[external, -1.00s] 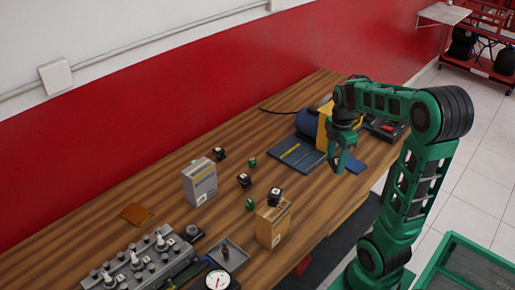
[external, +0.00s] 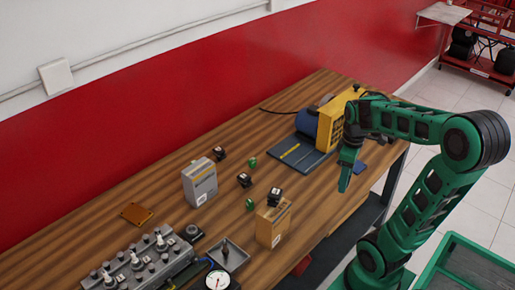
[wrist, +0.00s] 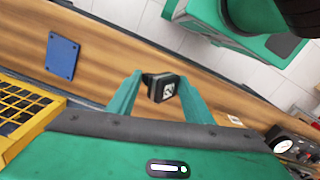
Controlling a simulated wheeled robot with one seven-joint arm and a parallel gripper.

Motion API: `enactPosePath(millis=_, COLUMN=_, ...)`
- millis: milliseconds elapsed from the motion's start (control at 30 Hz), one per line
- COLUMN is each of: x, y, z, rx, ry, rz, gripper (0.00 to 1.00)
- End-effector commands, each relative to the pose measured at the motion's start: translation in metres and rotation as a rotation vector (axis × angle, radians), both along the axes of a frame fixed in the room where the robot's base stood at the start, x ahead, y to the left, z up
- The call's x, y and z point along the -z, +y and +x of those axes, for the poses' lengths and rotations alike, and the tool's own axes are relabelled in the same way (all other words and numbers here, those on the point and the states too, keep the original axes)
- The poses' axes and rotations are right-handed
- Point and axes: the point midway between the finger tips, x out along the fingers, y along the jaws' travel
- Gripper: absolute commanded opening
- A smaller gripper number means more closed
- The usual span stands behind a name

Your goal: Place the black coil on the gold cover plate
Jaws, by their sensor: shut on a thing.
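My gripper (external: 346,178) hangs over the right front part of the wooden bench. In the wrist view, my gripper (wrist: 158,85) is shut on a black coil (wrist: 163,88) with a white label, held between the green fingertips. I cannot make out this coil in the external view. The gold cover plate (external: 137,213) lies flat on the bench at the left, far from my gripper, with nothing on it. More black coils stand on the bench, at the back (external: 219,153) and in the middle (external: 243,180). Another (external: 275,196) is on a tan box.
The tan box (external: 270,226) and a grey box (external: 199,182) stand upright between my gripper and the plate. A yellow machine (external: 334,124) and blue plates (external: 300,157) are near the gripper. An engine head (external: 135,265) and a gauge (external: 217,280) are at the front left.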

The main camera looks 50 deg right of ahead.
Motion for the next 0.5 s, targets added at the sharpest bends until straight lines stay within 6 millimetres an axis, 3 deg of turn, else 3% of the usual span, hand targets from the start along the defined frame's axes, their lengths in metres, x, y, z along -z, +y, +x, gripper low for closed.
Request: enactPosePath(millis=500, x=0.009, y=0.02, z=-0.036, rx=0.418, ry=0.002, rz=0.002, gripper=0.16)
